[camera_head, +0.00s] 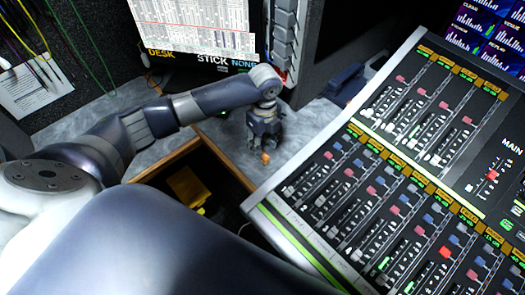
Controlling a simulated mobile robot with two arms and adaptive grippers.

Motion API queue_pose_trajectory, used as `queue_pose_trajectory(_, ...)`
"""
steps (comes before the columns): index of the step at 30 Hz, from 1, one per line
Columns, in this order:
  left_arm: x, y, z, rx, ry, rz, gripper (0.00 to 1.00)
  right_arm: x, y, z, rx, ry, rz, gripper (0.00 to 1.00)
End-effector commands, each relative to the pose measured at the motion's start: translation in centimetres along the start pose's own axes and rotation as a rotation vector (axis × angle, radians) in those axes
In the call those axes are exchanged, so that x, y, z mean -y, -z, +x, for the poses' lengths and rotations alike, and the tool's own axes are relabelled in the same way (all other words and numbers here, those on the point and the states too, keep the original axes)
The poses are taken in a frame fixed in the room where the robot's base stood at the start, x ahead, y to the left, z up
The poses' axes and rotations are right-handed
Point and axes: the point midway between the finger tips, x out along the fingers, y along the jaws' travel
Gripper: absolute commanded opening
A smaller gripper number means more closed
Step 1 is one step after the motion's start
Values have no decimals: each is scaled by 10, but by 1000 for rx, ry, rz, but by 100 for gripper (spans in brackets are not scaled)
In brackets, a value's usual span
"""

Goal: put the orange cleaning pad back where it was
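The orange cleaning pad (265,157) shows as a small orange patch near the wood-edged front of the grey desk. My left gripper (264,148) points down right over it, with its fingertips at the pad. The gripper hides part of the pad, and the fingers are too small and dark to tell whether they are closed on it. I cannot tell whether the pad rests on the desk or is held just above it. My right gripper is not in view.
A large mixing console (290,222) with faders fills the right side, close to the gripper. A monitor (195,22) stands behind. A yellow box (187,188) sits in the open space under the desk. A dark blue object (343,84) lies at the desk's back right.

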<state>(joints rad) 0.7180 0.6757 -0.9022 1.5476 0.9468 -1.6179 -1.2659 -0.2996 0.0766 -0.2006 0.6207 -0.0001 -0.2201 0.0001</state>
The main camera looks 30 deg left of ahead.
Motion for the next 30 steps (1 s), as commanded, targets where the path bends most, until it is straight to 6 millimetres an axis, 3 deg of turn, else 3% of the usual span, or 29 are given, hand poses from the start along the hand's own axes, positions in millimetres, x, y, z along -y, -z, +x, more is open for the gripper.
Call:
queue_pose_trajectory(6,1,0,-43,0,2,0,40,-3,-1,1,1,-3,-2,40)
queue_pose_trajectory(11,0,0,-60,0,0,-1,40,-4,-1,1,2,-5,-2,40)
queue_pose_trajectory(30,0,0,-64,-1,-2,-1,40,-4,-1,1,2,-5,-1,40)
